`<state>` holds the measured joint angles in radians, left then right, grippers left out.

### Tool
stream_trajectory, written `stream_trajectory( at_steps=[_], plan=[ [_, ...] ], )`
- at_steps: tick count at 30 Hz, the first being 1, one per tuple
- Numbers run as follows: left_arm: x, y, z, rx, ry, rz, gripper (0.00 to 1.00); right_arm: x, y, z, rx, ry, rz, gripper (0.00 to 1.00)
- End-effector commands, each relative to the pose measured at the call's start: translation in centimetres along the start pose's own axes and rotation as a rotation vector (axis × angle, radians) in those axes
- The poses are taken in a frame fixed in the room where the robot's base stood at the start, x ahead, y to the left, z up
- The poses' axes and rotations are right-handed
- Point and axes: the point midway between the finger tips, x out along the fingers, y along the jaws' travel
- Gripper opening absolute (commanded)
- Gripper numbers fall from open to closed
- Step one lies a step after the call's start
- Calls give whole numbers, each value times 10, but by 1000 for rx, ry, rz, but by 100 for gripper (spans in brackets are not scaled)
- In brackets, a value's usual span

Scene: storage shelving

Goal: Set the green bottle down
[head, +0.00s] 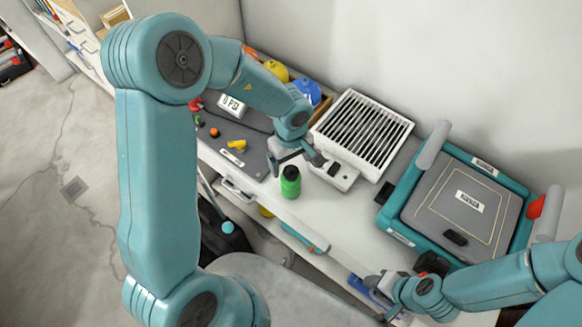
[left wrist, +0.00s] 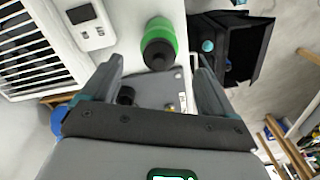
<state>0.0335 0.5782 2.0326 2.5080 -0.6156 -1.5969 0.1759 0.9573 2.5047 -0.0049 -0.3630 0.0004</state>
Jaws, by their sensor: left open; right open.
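The green bottle (head: 290,186) with a black cap stands upright on the white worktop, near its front edge. My left gripper (head: 292,160) is open just behind the bottle in the head view. In the left wrist view the bottle (left wrist: 160,32) shows just ahead of the two spread fingertips, and the fingers do not appear to grip it. My right gripper (head: 376,289) is open and empty at the lower right, low by the front of the worktop, partly hidden by its own arm.
A white slatted unit (head: 362,130) and a white device (head: 333,174) stand behind the bottle. A teal-framed grey case (head: 410,212) lies to the right. A grey mat (head: 228,140) with small items lies left. Clear worktop (head: 345,218) lies right of the bottle.

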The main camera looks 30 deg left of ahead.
Motion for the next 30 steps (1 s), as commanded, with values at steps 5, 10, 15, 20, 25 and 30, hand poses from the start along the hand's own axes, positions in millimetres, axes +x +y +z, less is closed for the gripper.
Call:
stream_trajectory(
  at_steps=[5,10,15,20,25,30],
  plan=[
    [-34,1,0,0,2,4,88,-5,-2,0,0,0,0,43],
    [-46,1,0,1,1,1,88,-6,-2,0,0,0,0,43],
    [-47,0,0,2,0,0,88,-6,-2,0,0,0,0,43],
    [-47,0,0,1,0,0,88,-6,-2,0,0,0,0,43],
    [-47,0,0,1,0,0,88,-6,-2,0,0,0,0,43],
    [-47,0,0,1,0,0,88,-6,-2,0,0,0,0,43]
  ],
)
